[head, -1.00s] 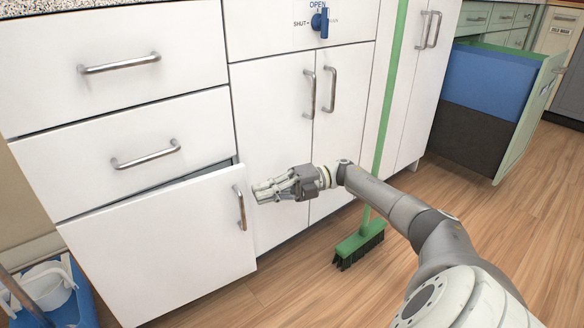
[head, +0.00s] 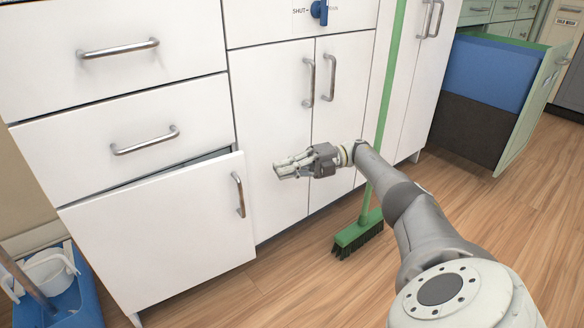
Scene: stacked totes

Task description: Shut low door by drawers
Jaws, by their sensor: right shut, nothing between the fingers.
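The low white door (head: 155,235) below the drawers stands partly open. Its top edge stands out from the cabinet, with a dark gap (head: 190,163) above it. Its vertical metal handle (head: 239,194) is near its right edge. My right gripper (head: 277,170) is shut and empty. It is in front of the double-door cabinet, to the right of the door handle and apart from it, its fingers pointing left. My left gripper is not in view.
Two drawers (head: 120,125) above the door look shut. A green broom (head: 357,235) leans upright right of my gripper. A blue mop bucket (head: 70,300) stands at lower left. An open pull-out bin unit (head: 520,120) is at upper right. Wooden floor (head: 300,290) is clear in front.

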